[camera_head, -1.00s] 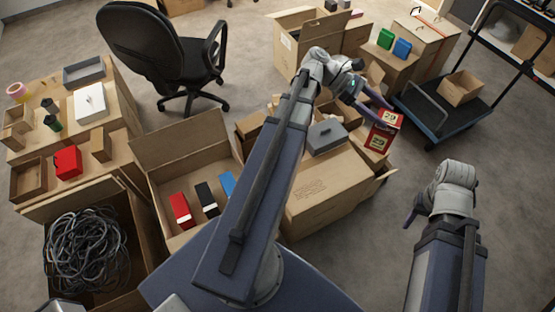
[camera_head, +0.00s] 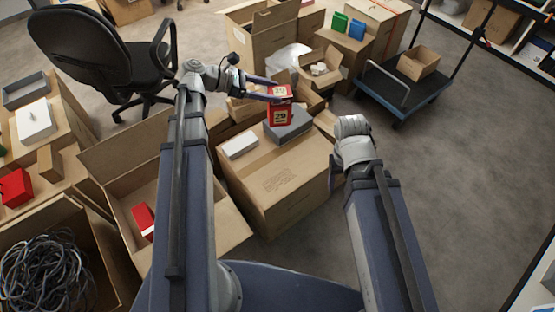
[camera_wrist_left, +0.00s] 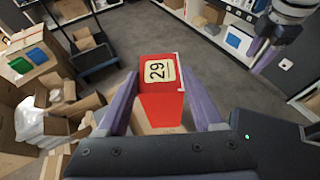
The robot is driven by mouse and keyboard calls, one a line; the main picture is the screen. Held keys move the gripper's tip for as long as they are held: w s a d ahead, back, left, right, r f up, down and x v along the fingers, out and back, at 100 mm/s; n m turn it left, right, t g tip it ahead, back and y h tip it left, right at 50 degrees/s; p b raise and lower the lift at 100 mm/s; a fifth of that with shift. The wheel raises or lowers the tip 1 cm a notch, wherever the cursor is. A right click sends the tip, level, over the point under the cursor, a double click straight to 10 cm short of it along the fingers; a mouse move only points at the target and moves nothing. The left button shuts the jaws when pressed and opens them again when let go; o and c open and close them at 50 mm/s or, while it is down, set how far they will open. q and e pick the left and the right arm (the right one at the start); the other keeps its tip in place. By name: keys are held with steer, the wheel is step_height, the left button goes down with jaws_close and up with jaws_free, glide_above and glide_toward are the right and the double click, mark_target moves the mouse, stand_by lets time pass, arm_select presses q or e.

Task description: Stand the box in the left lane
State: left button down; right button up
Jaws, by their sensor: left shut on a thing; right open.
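The closed carton (camera_head: 275,181) carries a grey box (camera_head: 290,128) and a white box (camera_head: 240,146). A carton of cables (camera_head: 100,262) stands front left. An office chair (camera_head: 85,45) is behind. A platform cart (camera_head: 402,88) stands back right; floor at right is clear.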

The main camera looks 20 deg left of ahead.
arm_select(q)
steer(key=w+a+f+n+t+y+b, duration=0.1)
steer(key=w+f+n+b, duration=0.1)
steer(key=f+b, duration=0.5)
steer(key=w+a+f+n+t+y+b, duration=0.1)
steer(key=w+f+t+b, duration=0.1)
steer(key=f+b, duration=0.5)
steer(key=w+a+f+n+t+y+b, duration=0.1)
steer(key=w+f+b, duration=0.3)
steer(key=f+b, duration=0.4)
steer(key=shift+w+a+f+n+t+y, duration=0.3)
steer(key=shift+a+f+n+t, duration=0.35)
steer(key=shift+f, duration=0.5)
steer(key=shift+d, duration=0.15)
step_height(320, 180, down, 6)
steer(key=b, duration=0.6)
steer(key=shift+f+b, duration=0.25)
steer(key=shift+b, duration=0.15)
step_height(320, 180, down, 3)
steer(key=b, duration=0.3)
steer(key=shift+f, duration=0.2)
